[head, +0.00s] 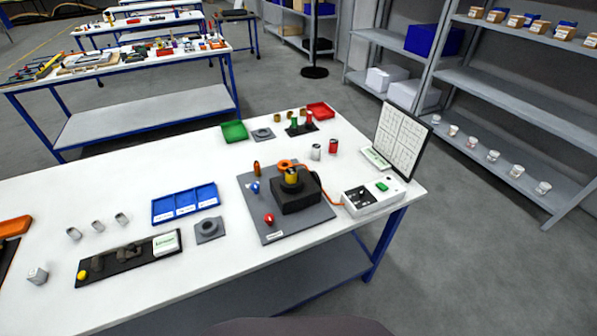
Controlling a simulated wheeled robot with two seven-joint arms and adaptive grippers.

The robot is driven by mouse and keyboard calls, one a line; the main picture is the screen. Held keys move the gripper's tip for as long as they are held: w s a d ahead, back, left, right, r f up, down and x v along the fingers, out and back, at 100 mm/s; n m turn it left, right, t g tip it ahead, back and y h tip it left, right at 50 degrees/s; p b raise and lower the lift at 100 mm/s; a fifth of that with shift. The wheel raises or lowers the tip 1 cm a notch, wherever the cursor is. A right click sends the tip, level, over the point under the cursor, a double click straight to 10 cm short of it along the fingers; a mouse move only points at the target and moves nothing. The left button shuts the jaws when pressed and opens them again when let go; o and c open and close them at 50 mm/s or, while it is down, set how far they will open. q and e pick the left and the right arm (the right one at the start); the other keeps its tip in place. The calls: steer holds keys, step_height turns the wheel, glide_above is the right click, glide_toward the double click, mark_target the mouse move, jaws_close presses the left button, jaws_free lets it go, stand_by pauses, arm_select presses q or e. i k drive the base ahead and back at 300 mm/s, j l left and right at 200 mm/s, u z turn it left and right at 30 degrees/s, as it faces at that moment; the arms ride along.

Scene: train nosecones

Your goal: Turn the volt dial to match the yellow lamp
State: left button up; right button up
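A white control box (374,196) stands at the right end of the white table. Its black panel (361,197) carries small knob-like parts, too small to read a dial setting. A green part (381,186) sits on top of the box. An orange cable runs from the box to a black block (296,196) on a grey plate. A yellow piece (291,176) with an orange ring sits on the block. A round yellow piece (82,274) is on the black strip at left. I cannot tell which yellow piece, if either, is a lamp. Neither gripper is in view.
A white panel with a printed grid (401,138) stands behind the box. A blue tray (184,204), a green tray (234,131) and a red tray (320,111) lie on the table. Small red and blue pieces sit on the grey plate (258,222). Shelves stand at right.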

mark_target(362, 192)
steer(key=j+z, duration=0.1)
steer(key=z, duration=0.6)
